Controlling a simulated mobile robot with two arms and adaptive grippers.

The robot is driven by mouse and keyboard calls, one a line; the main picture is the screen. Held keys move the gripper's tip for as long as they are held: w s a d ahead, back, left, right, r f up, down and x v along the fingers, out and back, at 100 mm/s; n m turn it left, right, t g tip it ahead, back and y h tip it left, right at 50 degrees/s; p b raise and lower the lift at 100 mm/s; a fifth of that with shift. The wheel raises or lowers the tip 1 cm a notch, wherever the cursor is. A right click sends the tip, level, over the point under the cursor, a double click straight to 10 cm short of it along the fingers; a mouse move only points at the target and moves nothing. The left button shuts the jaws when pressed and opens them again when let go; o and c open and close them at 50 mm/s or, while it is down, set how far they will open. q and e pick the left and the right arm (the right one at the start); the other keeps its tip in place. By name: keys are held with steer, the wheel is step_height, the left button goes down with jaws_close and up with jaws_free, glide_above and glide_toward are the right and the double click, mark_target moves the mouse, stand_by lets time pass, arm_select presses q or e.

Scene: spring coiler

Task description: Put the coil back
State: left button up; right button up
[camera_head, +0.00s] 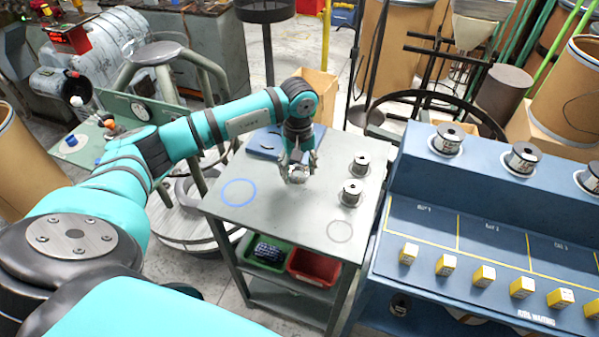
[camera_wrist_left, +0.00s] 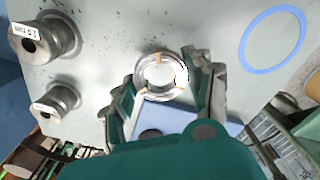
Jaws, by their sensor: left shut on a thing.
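My left gripper (camera_head: 298,172) reaches down over the grey table (camera_head: 285,217), between the blue plate at the back and the spools on the right. It is shut on a small silvery wire coil (camera_head: 298,178). In the left wrist view the coil (camera_wrist_left: 160,94) is a shiny ring with a few tan bands, lying between the fingers. I cannot tell whether it touches the table. A blue ring outline (camera_head: 239,192) is painted on the table to the left of the gripper and is empty. My right gripper is not in view.
Two metal spools (camera_head: 351,192) (camera_head: 360,164) stand on the table's right. A pale circle (camera_head: 340,231) near the front is empty. A blue plate (camera_head: 264,143) lies at the back. A blue rack (camera_head: 480,215) with spools and several yellow blocks stands right. Green and red bins (camera_head: 312,267) sit below.

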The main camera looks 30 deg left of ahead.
mark_target(299, 170)
arm_select(q)
steer(key=shift+w, duration=0.3)
steer(key=shift+f, duration=0.25)
step_height(299, 170, down, 2)
steer(key=shift+s+f+p, duration=0.1)
steer(key=shift+p, duration=0.7)
steer(key=shift+f, duration=0.5)
steer(key=shift+f+b, duration=0.15)
steer(key=shift+b, duration=0.15)
steer(key=o, duration=1.4)
steer(key=shift+o, duration=0.2)
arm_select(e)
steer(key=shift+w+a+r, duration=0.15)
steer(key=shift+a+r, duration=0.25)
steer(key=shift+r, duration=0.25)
